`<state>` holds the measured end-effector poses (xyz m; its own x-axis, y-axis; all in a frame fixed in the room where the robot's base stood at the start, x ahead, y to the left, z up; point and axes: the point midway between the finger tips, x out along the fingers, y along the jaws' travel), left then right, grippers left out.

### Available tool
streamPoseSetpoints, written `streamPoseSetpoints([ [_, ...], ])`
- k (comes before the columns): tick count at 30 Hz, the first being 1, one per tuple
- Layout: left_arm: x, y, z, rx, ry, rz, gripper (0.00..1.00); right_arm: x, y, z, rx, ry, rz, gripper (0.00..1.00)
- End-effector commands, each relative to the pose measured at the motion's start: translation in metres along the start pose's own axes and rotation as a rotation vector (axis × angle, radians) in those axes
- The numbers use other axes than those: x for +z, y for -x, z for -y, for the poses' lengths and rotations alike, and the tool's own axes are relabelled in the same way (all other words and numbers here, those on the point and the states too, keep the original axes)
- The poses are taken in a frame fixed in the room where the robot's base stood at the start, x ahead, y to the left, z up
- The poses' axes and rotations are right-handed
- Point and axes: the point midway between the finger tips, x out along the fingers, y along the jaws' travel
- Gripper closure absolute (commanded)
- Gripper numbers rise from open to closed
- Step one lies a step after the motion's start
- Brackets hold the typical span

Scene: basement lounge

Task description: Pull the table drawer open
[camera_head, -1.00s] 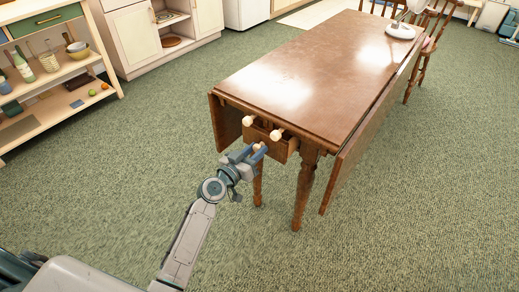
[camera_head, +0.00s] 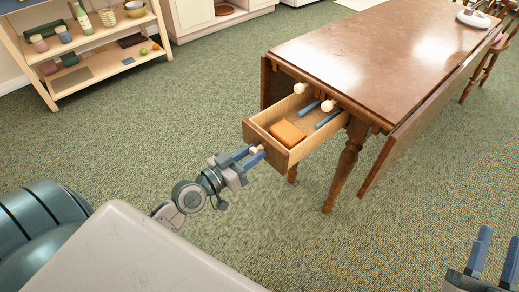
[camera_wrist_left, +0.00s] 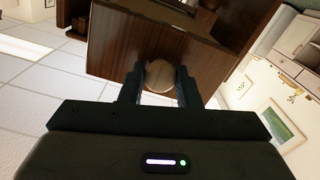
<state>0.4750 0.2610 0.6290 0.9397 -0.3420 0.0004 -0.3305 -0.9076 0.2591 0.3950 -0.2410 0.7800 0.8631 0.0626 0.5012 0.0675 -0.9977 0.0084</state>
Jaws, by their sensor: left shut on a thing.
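The wooden table (camera_head: 400,45) has its drawer (camera_head: 283,130) pulled well out at the near end. Inside the drawer lie an orange-brown block (camera_head: 287,133) and blue-handled items (camera_head: 328,119). My left gripper (camera_head: 254,155) is at the drawer front, shut on its pale round knob (camera_head: 257,149). In the left wrist view the knob (camera_wrist_left: 159,75) sits between the two fingers, against the dark drawer front (camera_wrist_left: 150,40). My right gripper (camera_head: 495,257) shows at the lower right, its two blue fingers apart, with nothing between them.
A table leg (camera_head: 346,165) stands right of the drawer. A shelf unit (camera_head: 95,50) with bottles and bowls is at the upper left. Green carpet lies clear around the table.

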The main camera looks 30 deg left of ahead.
Motion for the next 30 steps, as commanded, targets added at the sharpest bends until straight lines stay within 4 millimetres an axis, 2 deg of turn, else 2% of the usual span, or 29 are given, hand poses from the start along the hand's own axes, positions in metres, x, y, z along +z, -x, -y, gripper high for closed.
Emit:
streamPoseSetpoints([
  [13,-0.001,0.003,0.000,0.000,0.001,-0.001,1.00,-0.004,-0.001,0.000,-0.001,0.003,-0.020,0.64],
  [14,-0.001,0.003,0.000,0.000,0.001,-0.001,0.64,-0.004,-0.001,0.000,-0.001,0.003,-0.020,0.64],
  [16,-0.001,0.003,0.000,0.000,0.001,-0.001,0.51,-0.004,-0.001,0.000,-0.001,0.003,-0.020,0.64],
  [17,-0.001,0.003,0.000,0.000,0.001,-0.001,0.48,-0.003,-0.001,0.000,-0.001,0.003,-0.020,0.64],
  [26,0.000,0.004,0.000,0.000,0.000,0.000,0.48,-0.003,0.000,0.000,-0.001,0.003,-0.019,0.64],
  [30,0.002,0.015,0.001,-0.001,-0.003,0.003,0.48,-0.004,0.000,0.000,-0.002,0.006,-0.032,0.64],
])
